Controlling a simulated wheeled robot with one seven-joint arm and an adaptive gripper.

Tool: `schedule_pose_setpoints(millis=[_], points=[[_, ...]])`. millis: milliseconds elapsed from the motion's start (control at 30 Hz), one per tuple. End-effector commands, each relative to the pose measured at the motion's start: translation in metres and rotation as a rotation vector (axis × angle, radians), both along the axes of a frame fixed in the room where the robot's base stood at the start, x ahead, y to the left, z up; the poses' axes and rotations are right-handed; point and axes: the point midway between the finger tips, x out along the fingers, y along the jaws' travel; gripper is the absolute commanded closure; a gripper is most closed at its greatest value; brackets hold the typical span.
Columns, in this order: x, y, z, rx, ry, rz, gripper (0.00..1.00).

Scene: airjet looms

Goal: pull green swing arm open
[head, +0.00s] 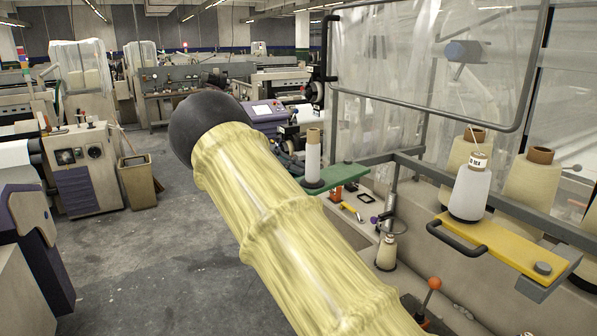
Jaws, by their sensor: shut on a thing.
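The green swing arm (340,175) sticks out to the left from the grey frame at the middle of the head view. A white spool with a tan tube top (313,160) stands upright on its outer end. My own arm, in a pale yellow sleeve with a black joint, crosses the picture from the lower right to the upper left and passes in front of the area just left of the green swing arm. My gripper is not visible, so I cannot see what it touches. Any handle on the green swing arm is hidden or too small to tell.
A yellow swing arm (500,248) with a black handle (452,241) holds a white cone (469,190) at the right. Tan yarn cones (532,178) stand behind it. An orange-knobbed lever (434,284) is below. Grey floor (190,240) is open at the left, near a bin (137,183).

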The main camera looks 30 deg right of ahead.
Motion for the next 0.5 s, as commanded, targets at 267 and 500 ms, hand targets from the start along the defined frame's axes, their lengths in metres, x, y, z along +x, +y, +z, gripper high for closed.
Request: schedule_pose_setpoints(millis=[267,500], points=[[0.0002,-0.0001,0.0,0.0,0.0,0.001,0.66],[0.0007,0.0014,0.0001,0.0,0.0,0.002,0.66]])
